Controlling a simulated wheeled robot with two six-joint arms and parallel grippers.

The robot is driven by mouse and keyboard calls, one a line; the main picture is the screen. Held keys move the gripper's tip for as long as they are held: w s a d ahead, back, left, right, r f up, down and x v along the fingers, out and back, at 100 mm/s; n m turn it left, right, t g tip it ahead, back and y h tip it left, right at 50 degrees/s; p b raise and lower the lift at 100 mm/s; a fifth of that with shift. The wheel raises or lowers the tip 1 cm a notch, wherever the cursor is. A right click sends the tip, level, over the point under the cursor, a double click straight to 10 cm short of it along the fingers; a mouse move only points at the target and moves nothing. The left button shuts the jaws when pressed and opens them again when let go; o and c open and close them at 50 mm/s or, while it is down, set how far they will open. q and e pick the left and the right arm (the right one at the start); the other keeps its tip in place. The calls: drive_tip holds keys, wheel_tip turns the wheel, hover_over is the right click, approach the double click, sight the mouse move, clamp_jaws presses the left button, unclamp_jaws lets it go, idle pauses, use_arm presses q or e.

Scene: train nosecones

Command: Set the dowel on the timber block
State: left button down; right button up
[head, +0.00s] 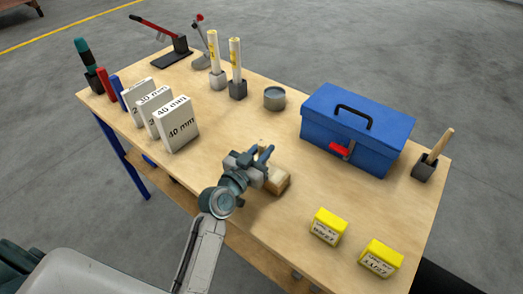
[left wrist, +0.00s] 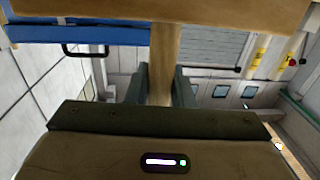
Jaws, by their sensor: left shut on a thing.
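My left gripper (head: 261,157) is over the timber block (head: 278,182), which lies on the table near its front edge. In the left wrist view the gripper (left wrist: 163,85) is shut on the wooden dowel (left wrist: 163,55), which stands between its two fingers. The dowel reaches a wide wooden surface at the top of that view; I cannot tell whether this is the block or the table, or whether they touch. In the head view the gripper hides the dowel and part of the block. My right gripper is not in view.
The blue toolbox (head: 357,129) stands behind and right of the block, and a round tin (head: 274,98) stands behind. Two yellow boxes (head: 328,227) (head: 381,258) are at front right. White boxes (head: 176,125) stand left. The wooden table (head: 225,133) is clear between these.

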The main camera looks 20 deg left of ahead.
use_arm(q)
drive_tip(key=shift+s, duration=0.45)
drive_tip(key=c, duration=1.7)
unclamp_jaws()
drive_tip(key=shift+d, duration=0.1)
drive_tip(key=o, duration=0.4)
drive_tip(key=shift+w, duration=0.1)
drive_tip(key=shift+w+f, duration=0.1)
drive_tip(key=shift+r, duration=0.4)
drive_tip(key=shift+b+v, duration=1.55)
drive_tip(key=shift+v, duration=4.55)
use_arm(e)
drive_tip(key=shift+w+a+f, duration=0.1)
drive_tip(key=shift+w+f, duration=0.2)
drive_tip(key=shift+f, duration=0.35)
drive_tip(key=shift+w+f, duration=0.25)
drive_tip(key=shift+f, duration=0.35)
use_arm(q)
drive_tip(key=shift+f, duration=0.15)
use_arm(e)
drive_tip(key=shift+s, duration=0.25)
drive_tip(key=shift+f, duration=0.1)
